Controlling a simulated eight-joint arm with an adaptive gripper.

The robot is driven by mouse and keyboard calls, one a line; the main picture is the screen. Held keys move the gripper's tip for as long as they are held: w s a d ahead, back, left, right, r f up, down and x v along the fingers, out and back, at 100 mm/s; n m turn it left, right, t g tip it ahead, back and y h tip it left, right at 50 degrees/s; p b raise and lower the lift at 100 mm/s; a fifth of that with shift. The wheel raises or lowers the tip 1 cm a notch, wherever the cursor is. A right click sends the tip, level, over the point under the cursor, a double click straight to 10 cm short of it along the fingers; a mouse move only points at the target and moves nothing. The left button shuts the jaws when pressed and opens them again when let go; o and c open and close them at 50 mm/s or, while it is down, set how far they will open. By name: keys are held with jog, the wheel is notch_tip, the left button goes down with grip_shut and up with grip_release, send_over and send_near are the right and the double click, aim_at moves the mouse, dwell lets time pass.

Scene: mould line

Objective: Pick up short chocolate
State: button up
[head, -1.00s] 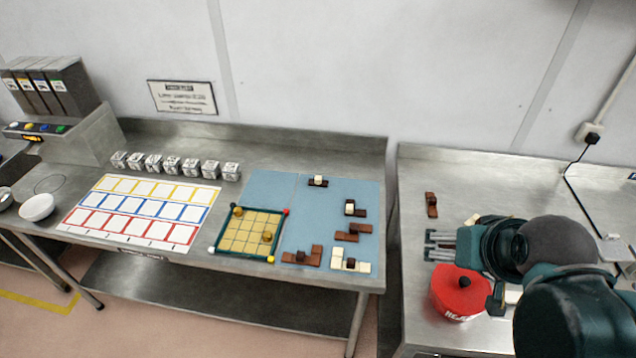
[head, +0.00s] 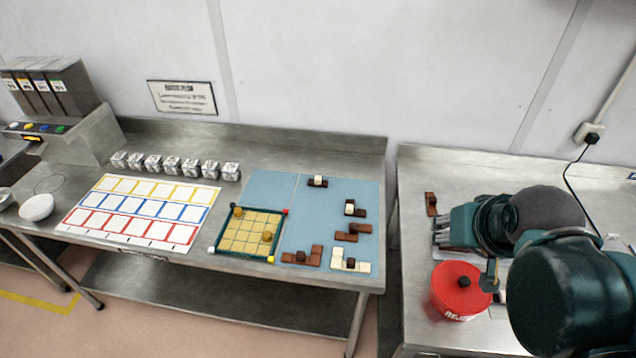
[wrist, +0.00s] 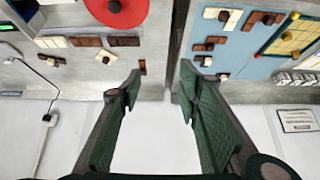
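My gripper (head: 440,231) hangs over the right-hand steel table. In the wrist view my gripper (wrist: 159,78) is open, its green fingers wide apart with nothing between them. A small brown chocolate piece (head: 431,204) lies on this table just beyond the fingertips; it also shows in the wrist view (wrist: 142,67), beside one fingertip. I cannot tell for certain which is the short chocolate.
A red lidded tub (head: 459,292) stands near my gripper. A gap separates the two tables. The left table holds a blue mat (head: 270,187) with several knobbed pieces, a yellow grid board (head: 249,229), a coloured card (head: 140,190) and several white cubes (head: 172,164).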

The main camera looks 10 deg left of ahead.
jog(key=w+a+r, duration=0.2)
jog(key=w+a, duration=0.4)
jog(key=w, duration=0.6)
jog(key=g, duration=0.2)
send_over(318, 179)
jog(key=s, duration=0.3)
notch_tip(318, 179, down, 22)
jog(key=shift+s+f+g+p, duration=0.1)
jog(key=shift+s+g+p, duration=0.05)
jog(key=shift+g+p, duration=0.2)
jog(key=shift+x, duration=1.3)
jog(key=shift+x, duration=2.6)
